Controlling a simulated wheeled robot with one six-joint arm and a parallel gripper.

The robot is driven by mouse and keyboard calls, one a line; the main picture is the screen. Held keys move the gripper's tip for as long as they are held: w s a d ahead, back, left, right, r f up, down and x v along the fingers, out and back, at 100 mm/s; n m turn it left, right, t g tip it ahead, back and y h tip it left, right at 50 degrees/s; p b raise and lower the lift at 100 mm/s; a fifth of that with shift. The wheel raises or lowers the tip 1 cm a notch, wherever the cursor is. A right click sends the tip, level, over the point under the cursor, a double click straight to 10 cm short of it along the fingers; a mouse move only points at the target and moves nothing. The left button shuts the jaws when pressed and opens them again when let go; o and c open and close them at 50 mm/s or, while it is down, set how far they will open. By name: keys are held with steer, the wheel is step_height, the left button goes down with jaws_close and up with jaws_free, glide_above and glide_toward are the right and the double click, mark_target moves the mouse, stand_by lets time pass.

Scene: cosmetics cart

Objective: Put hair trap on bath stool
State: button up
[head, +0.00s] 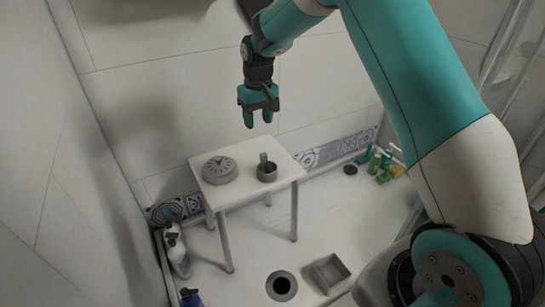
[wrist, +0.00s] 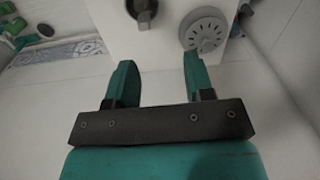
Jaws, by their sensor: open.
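A white bath stool (head: 243,158) stands on the floor by the back wall; its top also shows in the wrist view (wrist: 168,42). A grey round slotted disc (head: 220,170), which looks like a hair trap, lies on the left of the stool top; the wrist view shows its slots (wrist: 203,35). A small grey cup-shaped piece with an upright handle (head: 267,172) stands on the right of the top and shows partly in the wrist view (wrist: 142,14). I cannot be sure which is the hair trap. My gripper (head: 259,118) is open and empty above the stool, apart from both; its fingers (wrist: 160,72) are spread.
A round dark drain hole (head: 282,286) and a grey square tray (head: 329,273) are on the floor in front of the stool. Bottles (head: 177,252) stand at the left wall. Green bottles (head: 380,165) and a dark round piece (head: 350,169) are at the right.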

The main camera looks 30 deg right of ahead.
steer(key=s+a+r+n+y, duration=0.1)
steer(key=s+a+r+n, duration=0.1)
steer(key=s+a+r, duration=0.6)
steer(key=s+a+r+n+y, duration=0.1)
steer(key=s+a+r+n, duration=0.1)
steer(key=s, duration=1.2)
steer(key=s+a+r+n+y, duration=0.1)
steer(key=s+a, duration=0.3)
steer(key=s, duration=0.9)
steer(key=shift+s+r+n+y, duration=0.35)
steer(key=shift+r+n+y, duration=0.05)
steer(key=shift+r+n, duration=0.25)
